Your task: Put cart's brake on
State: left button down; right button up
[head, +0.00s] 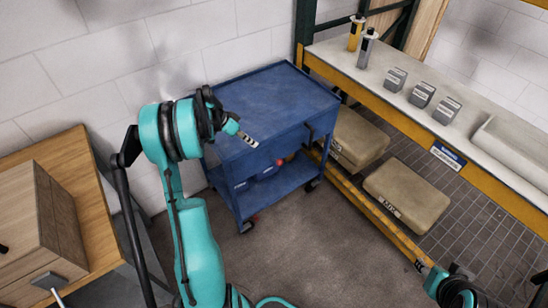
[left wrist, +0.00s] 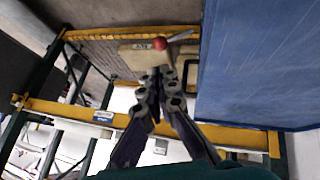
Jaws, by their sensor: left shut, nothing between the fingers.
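The blue cart (head: 275,95) stands against the wall in the head view, with a top tray and a lower shelf. Its blue surface fills the right of the left wrist view (left wrist: 262,65). A red ball knob (head: 279,162) shows below the top tray; in the left wrist view the knob (left wrist: 160,43) is on a grey lever (left wrist: 181,35). My left gripper (head: 250,142) is shut and empty, in front of the cart's near side in the picture. In the left wrist view its fingertips (left wrist: 156,72) appear just below the knob, apart from it. My right gripper (head: 421,267) is small at lower right.
A yellow-edged rack (head: 400,117) with bottles and small boxes stands right of the cart. Tan cases (head: 407,193) lie on its lower level. A wooden table (head: 88,180) with a wooden box is at left. The floor (head: 310,235) before the cart is clear.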

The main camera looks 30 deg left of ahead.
aim_at(277, 161)
pick_arm(q)
jog(key=b+x, duration=0.5)
jog(key=x, duration=0.9)
jog(key=shift+f, duration=0.1)
pick_arm(e)
notch_tip(277, 161, down, 5)
jog(key=shift+f, duration=0.1)
